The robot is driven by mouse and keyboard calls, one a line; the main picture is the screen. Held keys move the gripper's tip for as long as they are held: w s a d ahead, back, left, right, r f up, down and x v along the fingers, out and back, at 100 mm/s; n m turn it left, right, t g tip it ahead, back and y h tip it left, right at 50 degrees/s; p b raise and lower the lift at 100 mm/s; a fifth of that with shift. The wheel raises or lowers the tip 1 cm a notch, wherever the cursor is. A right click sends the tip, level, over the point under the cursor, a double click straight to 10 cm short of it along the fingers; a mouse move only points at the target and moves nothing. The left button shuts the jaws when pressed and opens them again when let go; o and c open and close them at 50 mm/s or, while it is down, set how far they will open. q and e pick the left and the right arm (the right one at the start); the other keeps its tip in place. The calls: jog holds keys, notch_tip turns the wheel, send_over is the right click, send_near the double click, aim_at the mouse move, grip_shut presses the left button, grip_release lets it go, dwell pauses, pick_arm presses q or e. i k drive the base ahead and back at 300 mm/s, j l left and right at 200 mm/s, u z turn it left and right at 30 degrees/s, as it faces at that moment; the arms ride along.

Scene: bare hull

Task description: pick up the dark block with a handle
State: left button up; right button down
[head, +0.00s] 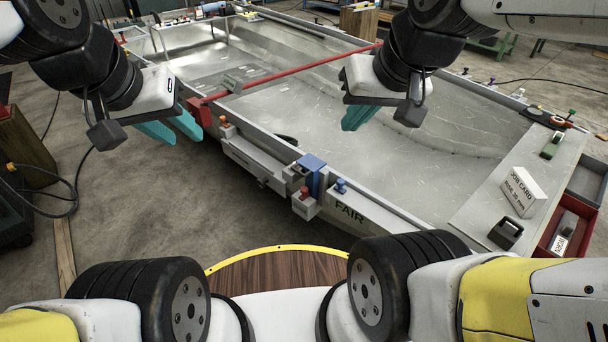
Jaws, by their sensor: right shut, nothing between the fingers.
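The dark block with a handle (505,236) sits on the pale ledge at the right of the hull, near its front edge. Its handle is on top, and nothing touches it. My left gripper (180,138) hangs at the upper left, beyond the hull's left side, with its teal fingers apart and empty. My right gripper (352,124) hangs over the hull near the middle, with its teal fingers together and nothing held. It is well to the left of the block and farther back.
A red bar (290,75) crosses the hull. A blue clamp (312,172) sits on the front rail. The hull floor is mostly clear.

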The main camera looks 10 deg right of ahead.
aim_at(503, 234)
jog(key=z, duration=2.1)
jog(key=i+l+u, duration=0.6)
jog(key=i+u, duration=0.15)
